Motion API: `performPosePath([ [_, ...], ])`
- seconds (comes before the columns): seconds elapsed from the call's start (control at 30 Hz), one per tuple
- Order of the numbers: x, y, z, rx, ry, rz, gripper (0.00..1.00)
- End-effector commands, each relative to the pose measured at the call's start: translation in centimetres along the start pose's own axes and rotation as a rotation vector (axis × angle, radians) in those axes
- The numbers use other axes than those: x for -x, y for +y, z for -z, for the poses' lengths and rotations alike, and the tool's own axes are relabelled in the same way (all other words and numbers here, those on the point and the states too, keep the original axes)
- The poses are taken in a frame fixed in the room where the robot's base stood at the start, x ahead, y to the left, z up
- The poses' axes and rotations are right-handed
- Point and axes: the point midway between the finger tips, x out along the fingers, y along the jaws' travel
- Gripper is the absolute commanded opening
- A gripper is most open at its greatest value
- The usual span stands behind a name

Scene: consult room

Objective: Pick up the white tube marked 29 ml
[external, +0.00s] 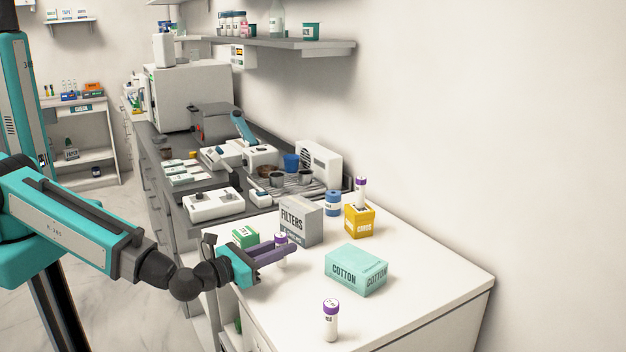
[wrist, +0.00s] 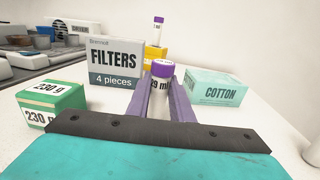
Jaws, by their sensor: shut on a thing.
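A white tube with a purple cap (wrist: 161,80) stands between the two fingers of my gripper (wrist: 160,88) in the wrist view, and its label reads "29 ml" in part. My gripper (external: 284,249) is shut on this tube. In the external view, the tube (external: 281,239) shows its purple cap, and the fingers hide part of its body. It appears upright at the white counter (external: 400,245); I cannot tell whether its base is lifted. Another purple-capped tube (external: 331,320) stands at the front, and one (external: 360,191) stands on the yellow cards box (external: 359,220).
A grey-and-white filters box (external: 300,222) stands just behind my gripper. A green box (external: 245,236) marked 230 g is to its left. A teal cotton box (external: 356,270) is to its right. A blue-capped jar (external: 333,203) stands behind.

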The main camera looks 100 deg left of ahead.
Motion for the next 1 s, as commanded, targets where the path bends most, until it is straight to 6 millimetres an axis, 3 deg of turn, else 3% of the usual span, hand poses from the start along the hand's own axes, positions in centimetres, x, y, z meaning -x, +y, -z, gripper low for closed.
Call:
performPosePath([
  [0.6,0.0,0.1,-7.0,0.000,0.000,0.000,0.00],
  [1.0,0.0,0.0,-8.8,-0.001,0.000,0.000,0.00],
])
